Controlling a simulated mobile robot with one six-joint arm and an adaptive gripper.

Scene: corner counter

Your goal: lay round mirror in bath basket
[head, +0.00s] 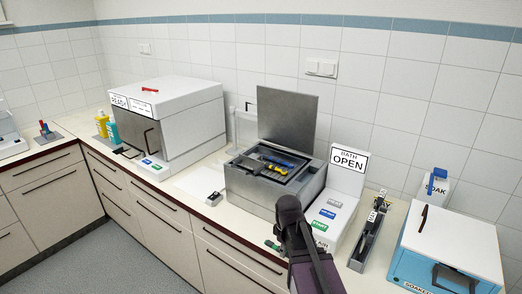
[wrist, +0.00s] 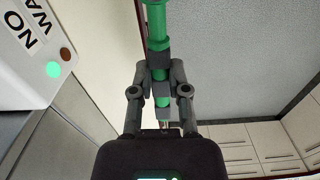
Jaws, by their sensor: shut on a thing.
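My gripper (wrist: 161,78) is shut on a green rod-like handle (wrist: 158,28), which runs lengthwise between the fingers in the wrist view. In the head view, a bit of this green handle (head: 272,245) shows beside my dark wrist, in front of the bath. No mirror disc can be made out, so I cannot tell whether this is the round mirror. The bath (head: 250,196) stands open, its grey lid (head: 288,112) upright behind it. The dark basket (head: 240,163) inside holds yellow and blue-handled tools. My gripper is apart from the basket, nearer the counter's front edge.
Right of the bath stand a panel marked BATH OPEN (head: 348,162), a narrow grey rack (head: 368,240) and a blue box with a white lid (head: 450,245). A large white cabinet (head: 170,120) stands left. Some counter left of the bath is clear.

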